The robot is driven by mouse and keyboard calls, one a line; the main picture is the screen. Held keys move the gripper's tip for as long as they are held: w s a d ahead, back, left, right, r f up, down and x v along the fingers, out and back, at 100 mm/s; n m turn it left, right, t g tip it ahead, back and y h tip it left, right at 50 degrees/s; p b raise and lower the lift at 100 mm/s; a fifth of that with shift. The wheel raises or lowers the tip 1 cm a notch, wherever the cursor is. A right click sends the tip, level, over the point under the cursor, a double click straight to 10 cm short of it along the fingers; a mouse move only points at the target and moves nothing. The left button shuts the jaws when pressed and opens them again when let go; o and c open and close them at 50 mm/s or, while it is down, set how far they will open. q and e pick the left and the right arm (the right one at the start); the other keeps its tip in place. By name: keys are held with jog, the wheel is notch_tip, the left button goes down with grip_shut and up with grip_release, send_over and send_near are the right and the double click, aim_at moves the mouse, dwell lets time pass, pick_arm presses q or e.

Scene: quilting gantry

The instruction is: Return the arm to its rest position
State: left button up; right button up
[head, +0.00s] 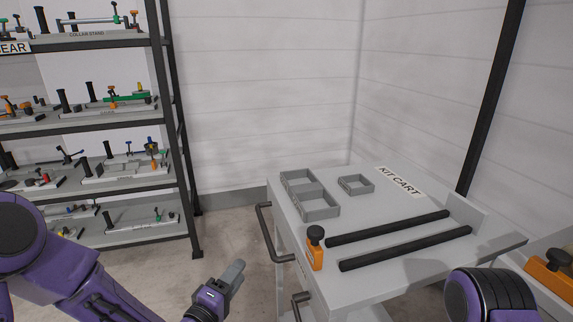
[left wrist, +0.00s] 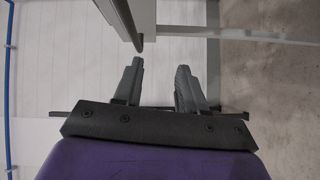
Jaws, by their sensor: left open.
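My left gripper (head: 232,274) is low in the middle of the head view, beside the left edge of the kit cart and apart from it. Its two grey fingers (left wrist: 158,82) show in the left wrist view with a gap between them and nothing held. My left arm (head: 85,285) is purple and comes in from the lower left. A purple part of my right arm (head: 490,295) shows at the lower right, but its gripper is out of view.
The grey kit cart (head: 395,280) carries open grey trays (head: 310,195), two black rails (head: 405,248) and an orange block with a black knob (head: 315,250). Its dark handle (head: 265,230) sticks out near my left gripper. A shelf rack (head: 180,130) stands at left. Floor between is clear.

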pick_arm(q)
jog(key=s+a+f+m+g+y+p, duration=0.1)
jog(key=s+a+f+g+y+p, duration=0.1)
jog(key=s+a+f+g, duration=0.3)
jog(key=s+a+f+m+y+p, duration=0.1)
jog(key=s+f+m+y, duration=0.15)
jog(key=f, duration=0.45)
jog(key=s+a+f+g+y+p, duration=0.1)
jog(key=s+a+f+g+p, duration=0.1)
jog(key=s, duration=0.6)
jog(key=s+a+f+m+g+y+p, duration=0.1)
jog(key=s+a+f+g+y+p, duration=0.1)
jog(key=s, duration=0.6)
jog(key=s+a+f+m+g+y+p, duration=0.1)
jog(key=s+a+g, duration=0.3)
jog(key=s, duration=0.4)
jog(key=shift+s+a+f+g+y+p, duration=0.15)
jog(key=shift+a+f+g+y+p, duration=0.15)
jog(key=shift+a+f+y+p, duration=0.35)
jog(key=shift+a+f, duration=0.15)
